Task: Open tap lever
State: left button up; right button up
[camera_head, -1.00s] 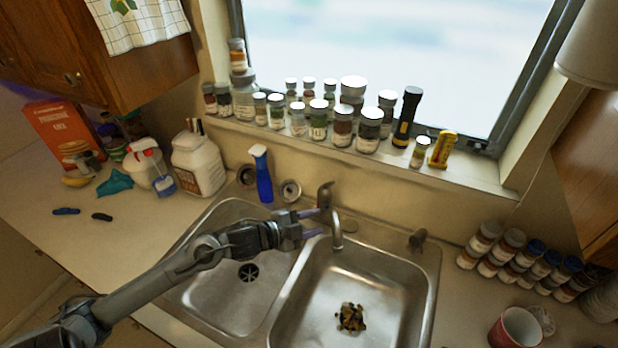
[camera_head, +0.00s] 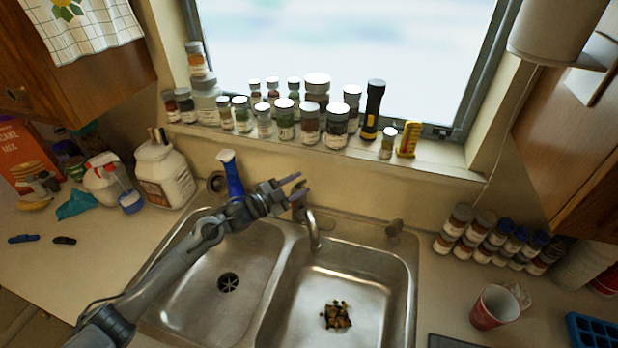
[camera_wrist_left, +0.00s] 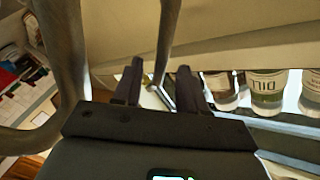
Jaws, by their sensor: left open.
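A thicker curved metal pipe (camera_wrist_left: 68,50) is at the left there. I cannot tell whether the fingers touch the lever. My right gripper is not in view.
A blue spray bottle (camera_head: 232,176) stands just behind my left gripper. Several jars (camera_head: 310,122) and a black flashlight (camera_head: 373,110) line the windowsill. Brown scraps (camera_head: 336,316) lie in the right basin. A red cup (camera_head: 493,308) stands on the right counter.

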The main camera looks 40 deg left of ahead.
aim_at(302, 183)
pick_arm(q)
jog(key=shift+x, duration=2.3)
jog(key=shift+c, duration=0.4)
grip_shut()
